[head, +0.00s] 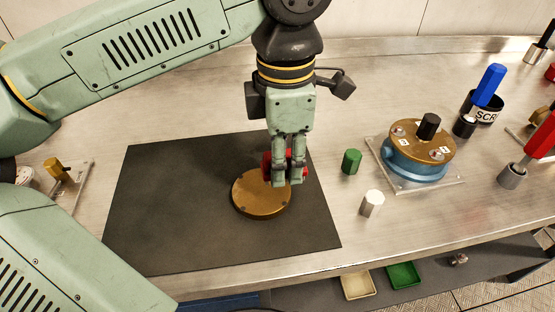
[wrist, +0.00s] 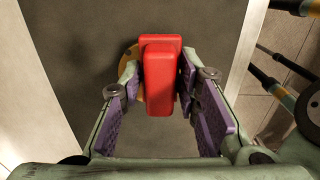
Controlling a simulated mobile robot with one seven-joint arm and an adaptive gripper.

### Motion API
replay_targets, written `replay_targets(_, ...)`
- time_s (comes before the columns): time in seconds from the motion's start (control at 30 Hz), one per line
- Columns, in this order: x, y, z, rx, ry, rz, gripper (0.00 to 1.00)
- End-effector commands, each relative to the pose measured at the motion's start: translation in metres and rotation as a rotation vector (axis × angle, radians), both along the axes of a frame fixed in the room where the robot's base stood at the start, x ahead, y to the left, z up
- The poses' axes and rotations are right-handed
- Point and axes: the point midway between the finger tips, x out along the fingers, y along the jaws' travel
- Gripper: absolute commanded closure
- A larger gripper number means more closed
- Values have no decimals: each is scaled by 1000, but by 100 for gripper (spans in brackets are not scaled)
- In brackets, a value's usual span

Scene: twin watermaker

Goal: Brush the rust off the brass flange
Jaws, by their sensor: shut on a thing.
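The brass flange (head: 252,198), a flat round golden-brown disc with small holes near its rim, lies on the dark mat. I cannot make out separate rust patches on it. My gripper (head: 288,180) points down over the flange's right back part, shut on a red-handled tool, likely the brush (head: 266,166). In the wrist view the red handle (wrist: 160,75) sits between the purple-padded fingers, and a sliver of the flange (wrist: 129,68) shows behind it. The bristles are hidden, so I cannot tell whether they touch the flange.
A green cylinder (head: 351,162) and a white cylinder (head: 372,203) stand right of the mat (head: 150,220). Farther right are a blue-and-brass pump-like part (head: 415,160) on a clear plate and a dark cup (head: 485,108) with a blue-handled tool. The mat's left part is clear.

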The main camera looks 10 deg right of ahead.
Motion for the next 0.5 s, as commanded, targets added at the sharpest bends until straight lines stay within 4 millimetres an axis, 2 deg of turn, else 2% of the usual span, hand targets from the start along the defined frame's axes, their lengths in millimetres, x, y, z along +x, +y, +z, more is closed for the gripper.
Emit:
replay_targets(0.03, -1, -2, 9, 0, -1, -2, 97)
replay_targets(0.3, -6, -10, 33, 1, -1, -7, 97)
replay_targets(0.5, -8, -14, 44, 0, 0, -9, 97)
